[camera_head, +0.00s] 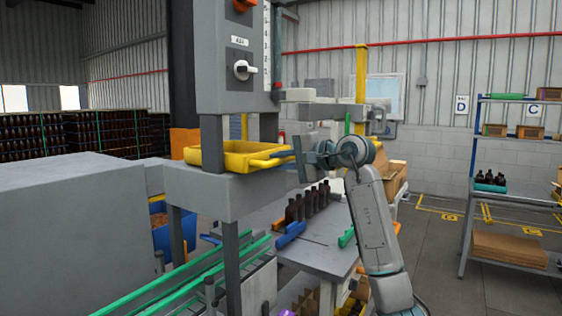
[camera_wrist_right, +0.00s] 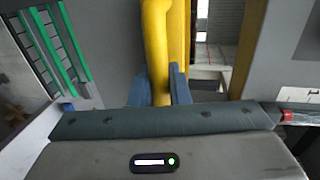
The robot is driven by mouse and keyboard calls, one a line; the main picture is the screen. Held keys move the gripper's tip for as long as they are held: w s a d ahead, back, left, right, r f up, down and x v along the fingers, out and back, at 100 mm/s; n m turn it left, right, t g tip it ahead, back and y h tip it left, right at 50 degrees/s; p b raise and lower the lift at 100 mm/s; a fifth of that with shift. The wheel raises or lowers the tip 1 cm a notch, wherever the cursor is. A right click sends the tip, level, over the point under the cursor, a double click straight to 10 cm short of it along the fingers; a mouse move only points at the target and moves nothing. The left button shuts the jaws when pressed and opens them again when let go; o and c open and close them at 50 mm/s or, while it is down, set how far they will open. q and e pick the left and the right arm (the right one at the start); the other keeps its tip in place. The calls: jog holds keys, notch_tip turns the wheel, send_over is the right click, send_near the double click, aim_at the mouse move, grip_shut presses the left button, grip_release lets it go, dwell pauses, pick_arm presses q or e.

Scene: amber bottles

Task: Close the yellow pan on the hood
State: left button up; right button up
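The yellow pan (camera_head: 235,155) sits on a grey ledge (camera_head: 205,183) below the grey hood housing (camera_head: 228,60), with a post in front of it. Its handle (camera_head: 270,161) points right, toward my right arm. My right gripper (camera_head: 287,158) is at this handle. In the right wrist view, the yellow handle (camera_wrist_right: 157,45) runs down between the two blue-grey fingers (camera_wrist_right: 159,90), which appear to press on both sides of it. The fingertips are partly hidden in the head view. My left gripper does not show.
A table (camera_head: 325,255) with several dark bottles (camera_head: 306,204) stands below and behind the ledge. Green conveyor rails (camera_head: 185,283) run at the lower left. A shelf rack (camera_head: 470,190) stands at the right, with open floor before it.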

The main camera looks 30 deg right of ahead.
aim_at(267, 159)
jog(key=shift+w+a+r+p, duration=0.2)
jog(key=shift+w+a+p, duration=0.1)
jog(key=shift+w+p, duration=0.1)
grip_shut()
jog(key=shift+r+p+x, duration=0.25)
jog(key=shift+p+x, duration=0.3)
jog(key=shift+x, duration=0.65)
jog(key=shift+f, duration=0.1)
jog(key=o, duration=0.6)
grip_release()
jog(key=shift+o, duration=0.8)
jog(key=shift+w+f, duration=0.15)
jog(key=shift+w, duration=0.1)
